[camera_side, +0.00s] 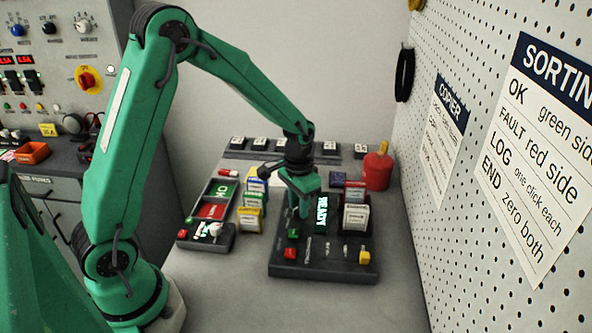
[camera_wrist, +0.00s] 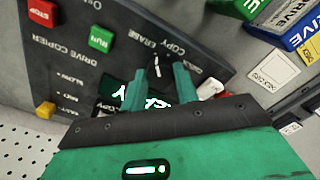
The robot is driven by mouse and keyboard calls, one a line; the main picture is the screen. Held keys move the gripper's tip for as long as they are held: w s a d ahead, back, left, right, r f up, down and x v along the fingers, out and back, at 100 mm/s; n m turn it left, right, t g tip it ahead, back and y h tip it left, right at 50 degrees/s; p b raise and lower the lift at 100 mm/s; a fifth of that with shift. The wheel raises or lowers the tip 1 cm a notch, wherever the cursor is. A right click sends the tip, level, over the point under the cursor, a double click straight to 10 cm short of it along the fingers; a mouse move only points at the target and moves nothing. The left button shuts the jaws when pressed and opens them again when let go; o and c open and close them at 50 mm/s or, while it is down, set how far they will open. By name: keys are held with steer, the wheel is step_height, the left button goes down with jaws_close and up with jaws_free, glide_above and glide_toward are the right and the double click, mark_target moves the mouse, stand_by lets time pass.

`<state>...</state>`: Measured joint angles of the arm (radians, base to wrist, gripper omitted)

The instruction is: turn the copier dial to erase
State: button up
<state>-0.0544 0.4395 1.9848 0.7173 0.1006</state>
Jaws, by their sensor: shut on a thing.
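The drive copier (camera_side: 335,262) is a dark sloped unit on the bench, with a lit display reading READY (camera_side: 322,215). In the wrist view, the copier (camera_wrist: 75,75) shows upside down. Its dark dial (camera_wrist: 156,66) has a white pointer line and sits among labels including ERASE and COPY. I cannot tell for sure which label the line meets. My gripper (camera_wrist: 158,77) is shut on the dial, one green finger on each side. In the side view, my gripper (camera_side: 301,207) reaches down onto the copier's left part and hides the dial.
The copier has a green RUN button (camera_wrist: 101,40), a red STOP button (camera_wrist: 42,12) and a yellow button (camera_side: 364,258). Labelled drives (camera_side: 355,215) stand at its right. A sorting tray (camera_side: 205,236) and more drives (camera_side: 250,218) stand left. A red canister (camera_side: 377,172) stands behind.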

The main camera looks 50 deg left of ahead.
mark_target(298, 207)
steer(key=shift+n, duration=0.4)
steer(key=o, duration=1)
steer(key=shift+r, duration=0.1)
step_height(298, 207, up, 7)
steer(key=shift+r, duration=0.35)
steer(key=shift+r, duration=0.1)
